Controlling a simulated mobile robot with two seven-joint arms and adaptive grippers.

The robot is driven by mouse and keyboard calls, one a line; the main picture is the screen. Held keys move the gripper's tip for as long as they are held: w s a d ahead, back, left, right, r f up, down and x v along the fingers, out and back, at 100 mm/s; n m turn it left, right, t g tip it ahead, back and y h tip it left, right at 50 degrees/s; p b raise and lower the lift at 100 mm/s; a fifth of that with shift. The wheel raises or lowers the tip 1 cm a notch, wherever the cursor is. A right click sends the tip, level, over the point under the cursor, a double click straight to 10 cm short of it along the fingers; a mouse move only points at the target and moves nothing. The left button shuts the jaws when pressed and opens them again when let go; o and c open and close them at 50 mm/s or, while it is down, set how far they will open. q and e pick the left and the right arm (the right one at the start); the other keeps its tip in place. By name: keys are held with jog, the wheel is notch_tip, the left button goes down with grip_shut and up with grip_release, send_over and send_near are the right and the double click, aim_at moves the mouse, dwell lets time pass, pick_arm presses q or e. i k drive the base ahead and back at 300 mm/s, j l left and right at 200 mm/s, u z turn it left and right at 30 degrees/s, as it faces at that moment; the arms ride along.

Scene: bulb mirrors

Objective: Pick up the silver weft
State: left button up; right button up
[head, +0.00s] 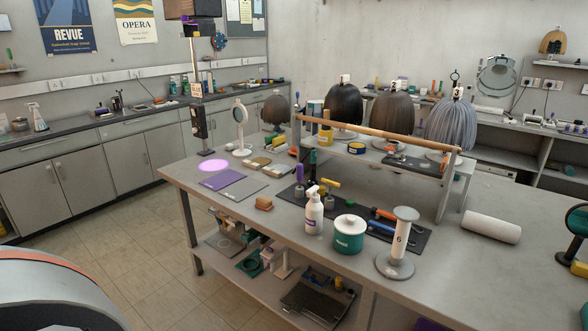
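A silver-grey hairpiece (454,124), the only silver hair that I see, hangs in long straight strands at the right end of the raised shelf on the workbench. Neither of my grippers shows in the head view.
The workbench (385,290) holds a spray bottle (314,212), a teal-and-white tub (348,236), a white spool stand (402,243) and a white roll (491,227). Tools lie on a dark mat (412,238). Floor (110,250) is clear at left.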

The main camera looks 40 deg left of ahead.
aim_at(280, 168)
jog(key=j+z, duration=0.35)
jog(key=j, duration=0.6)
jog(key=j+z, duration=0.1)
jog(key=j, duration=0.9)
jog(key=j+z, duration=0.1)
jog(key=j, duration=0.9)
jog(key=k, duration=0.1)
